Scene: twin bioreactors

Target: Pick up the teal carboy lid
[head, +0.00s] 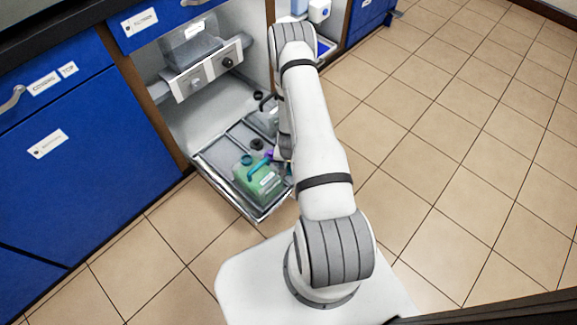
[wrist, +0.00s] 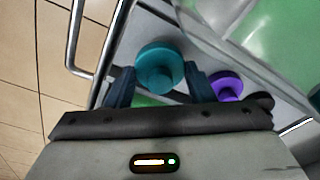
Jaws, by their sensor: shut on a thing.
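The teal carboy lid (wrist: 160,68) is a round disc with a smaller raised hub, between the two dark fingers of my gripper (wrist: 160,92) in the wrist view. The fingers are shut on it, one on each side. In the head view, my arm hides most of the gripper. There, a carboy with green contents (head: 258,181) stands on the pulled-out tray (head: 223,183), with teal parts on top. I cannot tell there which teal part is the held lid. Green also shows below the lid and at the upper right (wrist: 285,45) in the wrist view.
A purple lid (wrist: 229,87) lies just right of the right finger, with a dark round piece beyond it. A second, clear carboy (head: 262,121) stands further back on the tray. Blue cabinets (head: 90,150) flank the bay; tiled floor (head: 450,130) at right is clear.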

